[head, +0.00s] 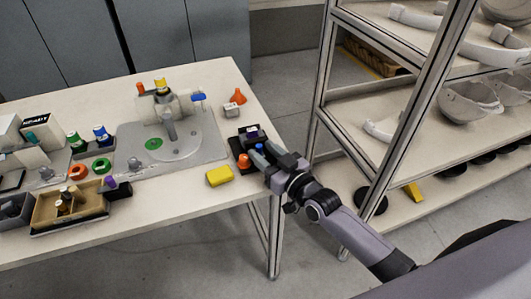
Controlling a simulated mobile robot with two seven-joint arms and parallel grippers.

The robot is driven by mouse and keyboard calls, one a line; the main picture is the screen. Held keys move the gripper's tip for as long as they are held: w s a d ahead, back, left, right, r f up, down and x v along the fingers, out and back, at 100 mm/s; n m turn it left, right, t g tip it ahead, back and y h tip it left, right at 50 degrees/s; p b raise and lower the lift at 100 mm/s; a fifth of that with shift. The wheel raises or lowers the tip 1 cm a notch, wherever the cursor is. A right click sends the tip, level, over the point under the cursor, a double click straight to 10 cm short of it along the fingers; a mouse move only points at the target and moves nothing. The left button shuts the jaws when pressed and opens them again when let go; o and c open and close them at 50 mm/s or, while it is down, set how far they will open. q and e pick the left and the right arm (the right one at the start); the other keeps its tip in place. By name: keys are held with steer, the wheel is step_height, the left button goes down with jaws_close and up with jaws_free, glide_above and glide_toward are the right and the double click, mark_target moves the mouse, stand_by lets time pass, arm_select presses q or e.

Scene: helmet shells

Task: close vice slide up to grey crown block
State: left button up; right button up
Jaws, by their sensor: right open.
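My right gripper (262,165) is open at the near right side of the vice, beside a blue knob (259,147) and an orange knob (243,161). It hides part of the vice, and contact cannot be told. My left gripper is not in view.
A yellow block (219,176) lies left of my right gripper. A grey fixture with a round plate (175,148) stands mid-table. A metal shelf rack (315,120) with helmet shells stands close on the right.

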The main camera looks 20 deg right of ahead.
steer(key=shift+v, duration=3.6)
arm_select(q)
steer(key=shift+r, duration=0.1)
